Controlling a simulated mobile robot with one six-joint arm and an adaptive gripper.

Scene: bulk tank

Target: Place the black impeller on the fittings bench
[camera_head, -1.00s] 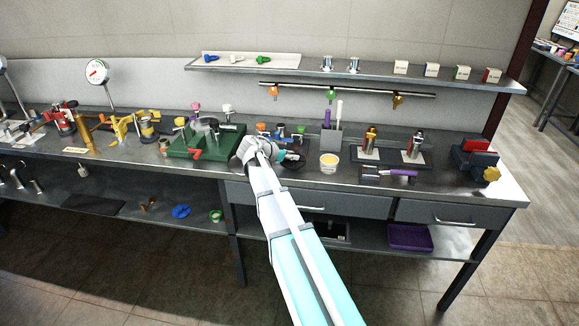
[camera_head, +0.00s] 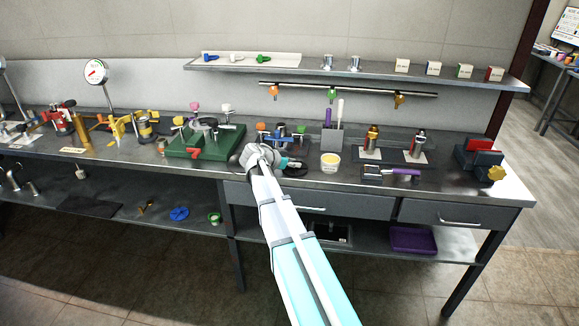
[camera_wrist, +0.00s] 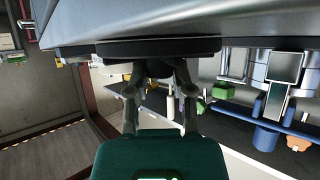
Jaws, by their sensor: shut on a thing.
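My gripper (camera_wrist: 158,84) is shut on a dark part, apparently the hub of the black impeller (camera_wrist: 155,67), between its two fingers. A wide black disc (camera_wrist: 112,48) lies against the grey metal bench surface (camera_wrist: 60,42), which fills the top of the wrist view. I cannot tell whether this disc is the impeller or a pad beneath it, nor whether there is a gap. In the head view my wrist is low over the bench front, and a black round shape (camera_head: 296,169) shows beside it on the bench (camera_head: 335,182). The fingers are hidden there.
Left of my wrist stands a green tray (camera_head: 230,140) with fittings. To the right are a yellow-filled tub (camera_head: 330,163), a grey holder (camera_head: 328,140), metal bottles and a purple-handled tool (camera_head: 400,172). A shelf (camera_head: 370,70) hangs above the back.

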